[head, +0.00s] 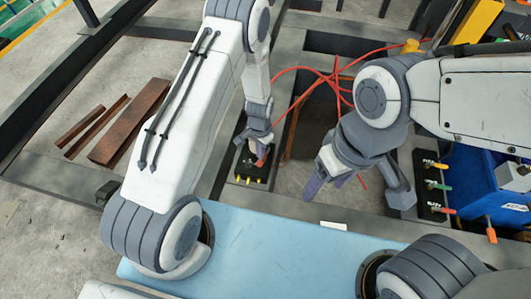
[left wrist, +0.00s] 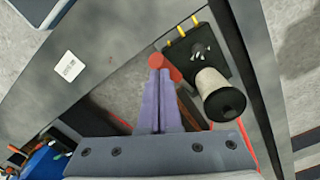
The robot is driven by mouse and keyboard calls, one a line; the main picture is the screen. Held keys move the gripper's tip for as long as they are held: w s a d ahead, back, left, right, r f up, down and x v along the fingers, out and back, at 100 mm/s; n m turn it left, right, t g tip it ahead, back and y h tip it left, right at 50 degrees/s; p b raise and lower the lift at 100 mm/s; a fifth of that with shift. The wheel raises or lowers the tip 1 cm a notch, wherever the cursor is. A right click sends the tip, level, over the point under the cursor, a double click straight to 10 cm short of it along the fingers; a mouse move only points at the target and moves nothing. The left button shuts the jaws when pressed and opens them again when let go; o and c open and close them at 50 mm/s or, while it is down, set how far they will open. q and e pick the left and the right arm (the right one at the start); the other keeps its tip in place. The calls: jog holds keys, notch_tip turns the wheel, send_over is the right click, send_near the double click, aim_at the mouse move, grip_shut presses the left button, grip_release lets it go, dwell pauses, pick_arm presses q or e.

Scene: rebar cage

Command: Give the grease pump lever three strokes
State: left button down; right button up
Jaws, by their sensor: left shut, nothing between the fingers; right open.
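The grease pump (head: 252,170) is a small black unit with yellow fittings, on the frame in the middle of the head view. In the left wrist view the pump (left wrist: 192,45) shows with a pale, dark-topped cylinder (left wrist: 218,95) on it. Red round parts (left wrist: 172,70), perhaps the lever's knob, lie at the tips of my left gripper (left wrist: 160,78). Its purple fingers are together with nothing between them; I cannot tell if they touch the red parts. In the head view my left gripper (head: 262,150) is over the pump, hiding part of it. My right gripper (head: 328,183) is open and empty.
Red hoses (head: 330,78) cross the opening in the dark frame. A black valve panel with coloured handles (head: 437,185) and a blue crate (head: 485,180) stand at the right. Rusty bars (head: 130,122) lie at the left. A light blue surface (head: 290,255) is in front.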

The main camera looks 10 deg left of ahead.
aim_at(259, 161)
pick_arm(q)
jog(key=shift+s+f, duration=0.1)
jog(key=shift+s+f, duration=0.4)
jog(key=shift+f, duration=0.05)
jog(key=shift+s+f+b, duration=0.45)
jog(key=shift+f, duration=0.05)
jog(key=shift+s+f, duration=0.1)
jog(key=shift+s+f+b, duration=0.35)
jog(key=shift+f, duration=0.1)
dwell(0.3)
